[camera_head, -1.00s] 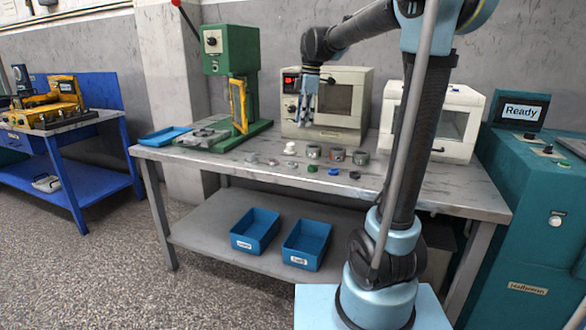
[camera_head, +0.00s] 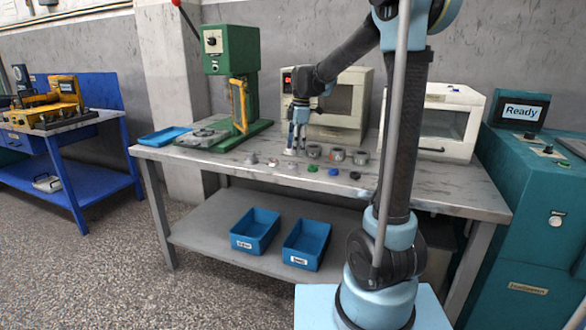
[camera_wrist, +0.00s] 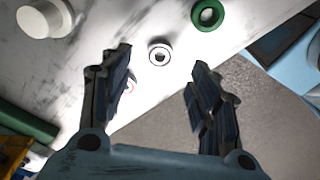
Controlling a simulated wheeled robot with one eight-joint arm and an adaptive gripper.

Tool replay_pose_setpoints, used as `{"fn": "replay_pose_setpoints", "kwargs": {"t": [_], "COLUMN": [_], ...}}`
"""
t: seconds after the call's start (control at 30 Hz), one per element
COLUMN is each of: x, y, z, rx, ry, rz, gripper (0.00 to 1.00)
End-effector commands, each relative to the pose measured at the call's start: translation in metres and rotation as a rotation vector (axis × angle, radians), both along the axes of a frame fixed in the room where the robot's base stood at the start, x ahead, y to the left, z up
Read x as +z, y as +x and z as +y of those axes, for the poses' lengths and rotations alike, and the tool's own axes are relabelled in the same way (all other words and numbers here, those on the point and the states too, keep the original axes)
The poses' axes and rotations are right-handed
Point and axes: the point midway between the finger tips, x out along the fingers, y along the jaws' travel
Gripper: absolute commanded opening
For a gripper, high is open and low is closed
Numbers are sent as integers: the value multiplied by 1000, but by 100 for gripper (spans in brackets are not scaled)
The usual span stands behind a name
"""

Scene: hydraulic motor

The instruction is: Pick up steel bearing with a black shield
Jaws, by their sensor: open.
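A small steel ring with a dark centre, which looks like the bearing with a black shield (camera_wrist: 160,54), lies flat on the bench. In the wrist view it is ahead of and between my fingertips, with nothing touching it. In the head view it appears as a small grey part (camera_head: 292,166) just in front of my gripper (camera_head: 294,150). My gripper (camera_wrist: 160,68) is open and empty, pointing down low over the bench. In the wrist view a red-and-white ring (camera_wrist: 131,86) is partly hidden by the left finger.
A green ring (camera_wrist: 208,14) lies near the bearing, and a white cylinder (camera_wrist: 45,18) stands at upper left. A blue part (camera_head: 334,171), a dark part (camera_head: 354,175) and several grey cylinders (camera_head: 337,154) are nearby. The bench's front edge is close.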

Motion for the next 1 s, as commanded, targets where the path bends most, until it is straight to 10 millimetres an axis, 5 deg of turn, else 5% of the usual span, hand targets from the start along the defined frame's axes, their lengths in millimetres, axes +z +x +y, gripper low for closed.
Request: {"fn": "replay_pose_setpoints", "kwargs": {"t": [0.53, 0.87, 1.0], "x": [-51, -59, -58], "y": [0, -1, -1], "z": [7, 7, 7], "rx": [1, 0, 0], "ry": [0, 0, 0], "rz": [0, 0, 0], "gripper": [56, 56, 31]}}
